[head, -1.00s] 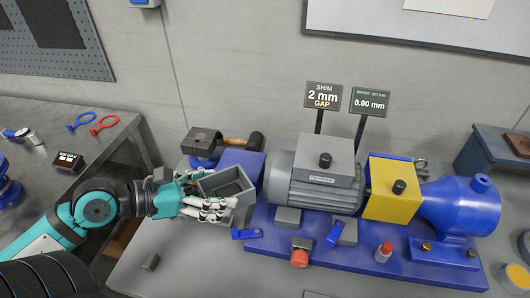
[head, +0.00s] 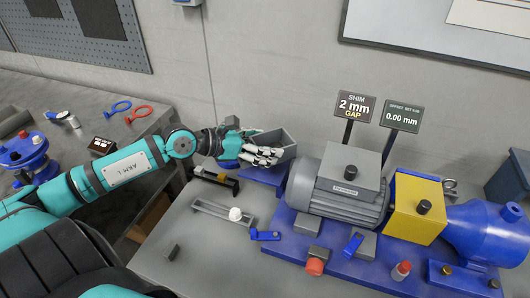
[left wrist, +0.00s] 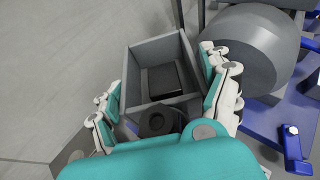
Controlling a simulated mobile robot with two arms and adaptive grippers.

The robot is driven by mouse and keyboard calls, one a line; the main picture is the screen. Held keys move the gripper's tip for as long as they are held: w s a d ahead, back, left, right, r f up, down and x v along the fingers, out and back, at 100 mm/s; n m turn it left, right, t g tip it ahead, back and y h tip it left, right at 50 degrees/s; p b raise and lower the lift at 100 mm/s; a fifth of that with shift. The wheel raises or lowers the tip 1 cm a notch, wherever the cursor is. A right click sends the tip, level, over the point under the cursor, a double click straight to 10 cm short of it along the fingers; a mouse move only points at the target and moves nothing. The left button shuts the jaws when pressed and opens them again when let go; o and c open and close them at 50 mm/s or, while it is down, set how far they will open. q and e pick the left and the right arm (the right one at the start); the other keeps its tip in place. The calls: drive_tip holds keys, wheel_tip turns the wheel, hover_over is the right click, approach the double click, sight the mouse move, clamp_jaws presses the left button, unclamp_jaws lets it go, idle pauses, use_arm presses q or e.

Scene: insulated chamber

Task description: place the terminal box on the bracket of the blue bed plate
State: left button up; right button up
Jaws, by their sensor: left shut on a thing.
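The terminal box (head: 272,143) is a grey open-topped box with a dark block inside. My left gripper (head: 264,157) is shut on it and holds it upright near the left end of the blue bed plate (head: 345,270). In the left wrist view the box (left wrist: 143,55) sits between the fingers (left wrist: 165,92), close to the motor's round end. A blue block (head: 262,176), perhaps the bracket, shows partly below the box. The box hides the rest, and I cannot tell whether they touch. My right gripper is not in view.
The grey motor (head: 340,190), yellow guard (head: 415,207) and blue pump (head: 480,225) stand on the plate. Two signs (head: 355,105) rise behind the motor. A slotted rail (head: 210,208) with a white knob lies on the bench left of the plate. The bench's front left is mostly clear.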

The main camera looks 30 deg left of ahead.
sight(254, 154)
use_arm(q)
drive_tip(key=shift+w+f, duration=0.2)
drive_tip(key=shift+w, duration=0.1)
drive_tip(key=shift+f, duration=1.55)
drive_tip(key=shift+f, duration=0.15)
drive_tip(key=o, duration=1.4)
drive_tip(key=shift+c, duration=0.2)
drive_tip(key=shift+s, duration=0.15)
drive_tip(key=shift+s+a, duration=0.25)
drive_tip(key=v, duration=1.1)
drive_tip(key=shift+r, duration=0.4)
